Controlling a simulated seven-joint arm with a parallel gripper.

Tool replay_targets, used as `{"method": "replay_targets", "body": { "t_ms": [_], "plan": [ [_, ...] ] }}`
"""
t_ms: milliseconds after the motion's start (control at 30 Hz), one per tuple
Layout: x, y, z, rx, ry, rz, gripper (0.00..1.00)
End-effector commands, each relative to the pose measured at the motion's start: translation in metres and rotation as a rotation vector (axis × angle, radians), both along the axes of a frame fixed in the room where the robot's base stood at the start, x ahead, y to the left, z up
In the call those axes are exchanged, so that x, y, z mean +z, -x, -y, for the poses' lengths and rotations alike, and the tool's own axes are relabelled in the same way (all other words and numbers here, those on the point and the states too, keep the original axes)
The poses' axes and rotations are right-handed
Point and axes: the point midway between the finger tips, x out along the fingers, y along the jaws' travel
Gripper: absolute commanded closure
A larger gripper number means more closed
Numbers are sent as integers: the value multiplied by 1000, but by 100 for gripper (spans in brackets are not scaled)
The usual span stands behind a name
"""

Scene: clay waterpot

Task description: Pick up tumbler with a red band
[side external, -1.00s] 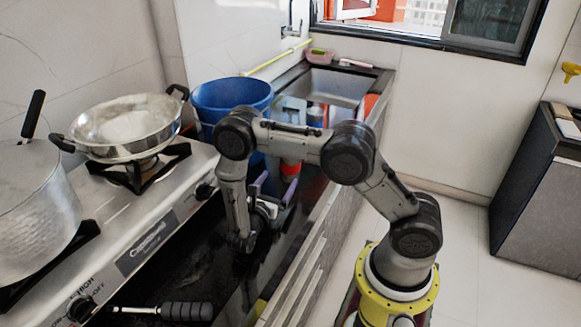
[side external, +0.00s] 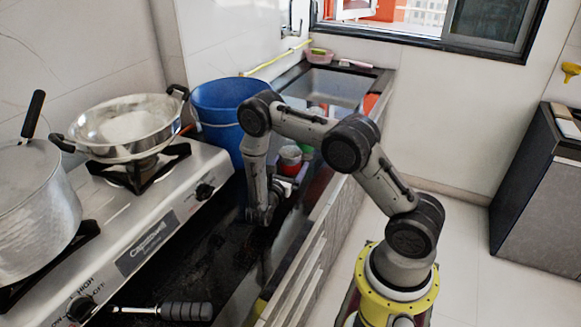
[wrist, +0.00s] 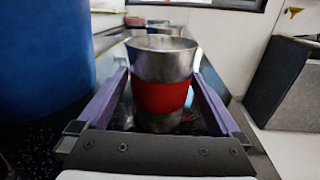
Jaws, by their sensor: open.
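The metal tumbler with a red band (wrist: 162,95) stands upright in the middle of the wrist view. It also shows in the side view (side external: 290,156), just beyond my gripper on the dark counter. My gripper (wrist: 161,78) is open, with one purple finger on each side of the tumbler. The tumbler is between the fingers, and I cannot tell whether either finger touches it. Its base is partly hidden by the gripper body in the wrist view. In the side view the gripper (side external: 282,186) is low over the counter and partly hidden by my wrist.
A blue bucket (side external: 219,108) stands close on the left of the tumbler, also large in the wrist view (wrist: 45,55). The sink (side external: 330,85) is behind. A stove with a wok (side external: 122,125) and a pot (side external: 35,195) is at left. A black-handled tool (side external: 185,311) lies in front.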

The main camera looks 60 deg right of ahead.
Motion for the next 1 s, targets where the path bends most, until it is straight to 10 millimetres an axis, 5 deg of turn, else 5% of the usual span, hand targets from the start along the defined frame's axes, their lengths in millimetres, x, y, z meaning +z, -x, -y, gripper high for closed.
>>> {"method": "replay_targets", "body": {
  "t_ms": [67,500,1000],
  "plan": [
    [0,0,0,0,0,0,0],
    [0,0,0,0,0,0,79],
    [15,0,0,-1,1,3,80]
  ]
}}
